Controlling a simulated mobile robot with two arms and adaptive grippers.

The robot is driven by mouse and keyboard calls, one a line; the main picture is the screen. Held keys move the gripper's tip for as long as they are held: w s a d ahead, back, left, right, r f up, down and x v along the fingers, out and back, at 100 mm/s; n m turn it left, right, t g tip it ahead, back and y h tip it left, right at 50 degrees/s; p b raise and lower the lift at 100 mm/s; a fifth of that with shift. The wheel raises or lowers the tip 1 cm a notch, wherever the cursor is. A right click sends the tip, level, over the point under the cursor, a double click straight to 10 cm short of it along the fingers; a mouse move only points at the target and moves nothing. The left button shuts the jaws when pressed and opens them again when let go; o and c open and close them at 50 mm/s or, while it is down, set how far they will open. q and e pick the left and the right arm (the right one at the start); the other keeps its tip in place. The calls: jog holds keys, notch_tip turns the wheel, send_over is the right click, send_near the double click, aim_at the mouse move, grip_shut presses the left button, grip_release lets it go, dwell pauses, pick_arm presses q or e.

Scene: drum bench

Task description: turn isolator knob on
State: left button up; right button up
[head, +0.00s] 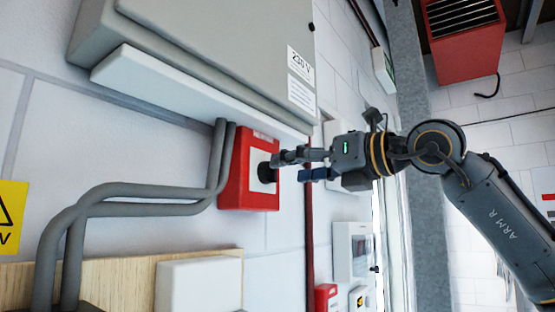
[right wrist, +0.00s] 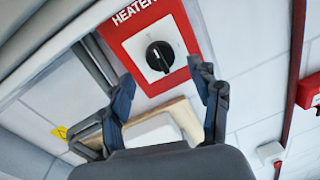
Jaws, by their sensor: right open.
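The isolator is a red box (head: 236,182) with a pale face plate, mounted on the wall below a grey cabinet. Its round black knob (head: 265,172) points out to the right in the head view. In the right wrist view the knob (right wrist: 160,56) carries a white line, slanted slightly from upright, and the red box (right wrist: 125,52) reads "HEATER". My right gripper (head: 284,166) is open, with its fingertips close in front of the knob. In the right wrist view its fingers (right wrist: 165,82) are spread wide, with the knob above and between them. Contact is unclear. My left gripper is out of view.
The grey cabinet (head: 205,50) marked 230 V overhangs the isolator. Grey conduits (head: 150,195) run left from it. A white box (head: 198,284) on a wooden board (head: 120,275) is below. A thin red pipe (head: 309,220) runs down the wall to the right.

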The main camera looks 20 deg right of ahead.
aim_at(276, 171)
jog(key=p+x, duration=0.1)
jog(key=x, duration=0.3)
jog(key=shift+w, duration=0.15)
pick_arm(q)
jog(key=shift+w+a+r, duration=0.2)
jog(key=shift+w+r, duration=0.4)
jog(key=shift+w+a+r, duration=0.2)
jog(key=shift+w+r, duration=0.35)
pick_arm(e)
jog(key=shift+a, duration=0.1)
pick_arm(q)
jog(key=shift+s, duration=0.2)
pick_arm(e)
jog(key=shift+w, duration=0.1)
jog(key=shift+c, duration=0.2)
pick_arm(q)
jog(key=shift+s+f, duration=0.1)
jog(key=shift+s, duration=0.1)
pick_arm(e)
jog(key=c, duration=1.1)
